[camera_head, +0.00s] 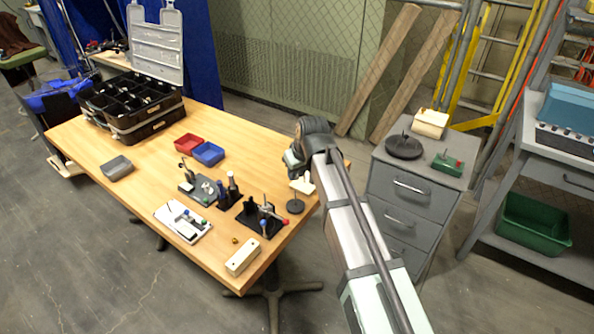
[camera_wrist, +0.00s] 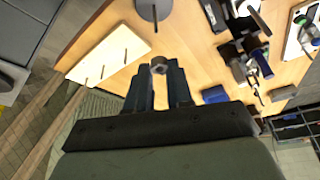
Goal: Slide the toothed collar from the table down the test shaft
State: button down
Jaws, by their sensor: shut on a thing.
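My gripper (camera_wrist: 158,76) is shut on a small grey ring, the toothed collar (camera_wrist: 159,63), held at the fingertips in the wrist view. Its teeth are too small to make out. In the head view my gripper is mostly hidden behind my arm, above the table's right end. A dark round base (camera_head: 295,206) with a thin upright rod stands on the table below my gripper. It looks like the test shaft and also shows at the top of the wrist view (camera_wrist: 153,12). The collar appears apart from this rod.
A cream block with several pins (camera_wrist: 112,48) sits beside the round base. A dark stand with a clamp (camera_head: 262,218) is to its left. Blue (camera_head: 208,153) and red (camera_head: 187,142) bins lie farther back. A grey cabinet (camera_head: 415,182) stands right of the table.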

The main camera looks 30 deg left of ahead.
aim_at(297, 179)
jog(key=shift+f, duration=0.1)
jog(key=shift+f, duration=1.9)
jog(key=shift+f, duration=3.95)
dwell(2.0)
